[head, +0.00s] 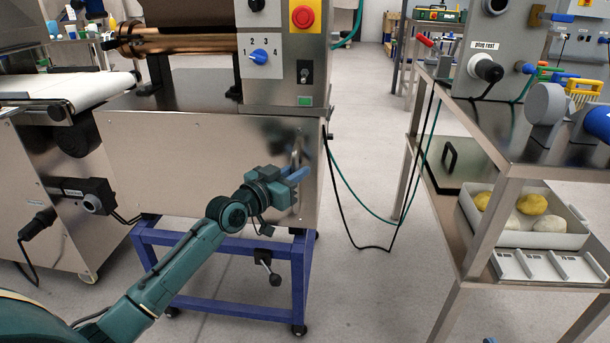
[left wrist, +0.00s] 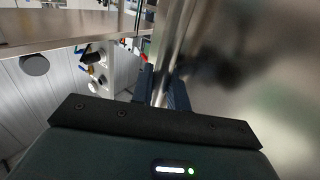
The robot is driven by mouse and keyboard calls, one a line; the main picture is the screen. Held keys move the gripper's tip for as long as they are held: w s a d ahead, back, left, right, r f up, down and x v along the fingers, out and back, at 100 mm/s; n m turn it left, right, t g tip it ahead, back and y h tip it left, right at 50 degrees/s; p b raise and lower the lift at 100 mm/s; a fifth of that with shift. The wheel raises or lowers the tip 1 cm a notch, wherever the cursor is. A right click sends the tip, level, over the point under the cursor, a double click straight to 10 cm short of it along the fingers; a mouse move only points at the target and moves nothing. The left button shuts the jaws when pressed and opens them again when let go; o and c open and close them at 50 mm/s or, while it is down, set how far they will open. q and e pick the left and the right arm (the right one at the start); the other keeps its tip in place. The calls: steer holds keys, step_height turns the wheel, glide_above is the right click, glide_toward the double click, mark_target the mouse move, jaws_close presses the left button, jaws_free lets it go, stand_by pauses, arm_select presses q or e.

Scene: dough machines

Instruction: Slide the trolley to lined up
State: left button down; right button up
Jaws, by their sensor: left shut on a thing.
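The trolley is a blue wheeled frame (head: 298,275) that carries a steel machine (head: 190,165) with a smooth front panel. A vertical metal handle (head: 297,149) stands out near the panel's right edge. My left gripper (head: 298,174) is shut on the handle, with its fingers around the lower part. In the left wrist view the gripper's dark fingers (left wrist: 163,92) close around the upright bar beside the shiny panel. My right gripper is not in view.
A conveyor machine (head: 50,185) with a white belt stands close on the trolley's left. A steel table (head: 535,145) with a tray (head: 520,238) of dough on its shelf stands to the right. Cables (head: 362,205) hang across the open floor between. A clamp knob (head: 275,279) hangs under the frame.

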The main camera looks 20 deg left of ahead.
arm_select(q)
steer(key=shift+w+d, duration=0.15)
steer(key=shift+d, duration=0.45)
steer(key=c, duration=1.7)
jaws_free()
steer(key=shift+w+d, duration=0.1)
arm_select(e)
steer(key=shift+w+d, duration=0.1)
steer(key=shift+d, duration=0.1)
arm_select(q)
steer(key=shift+a, duration=0.25)
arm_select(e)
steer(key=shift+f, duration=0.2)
arm_select(q)
steer(key=shift+a, duration=0.1)
steer(key=shift+s+a, duration=0.1)
steer(key=shift+s, duration=0.35)
steer(key=shift+p+v, duration=1.8)
steer(key=shift+v, duration=4.35)
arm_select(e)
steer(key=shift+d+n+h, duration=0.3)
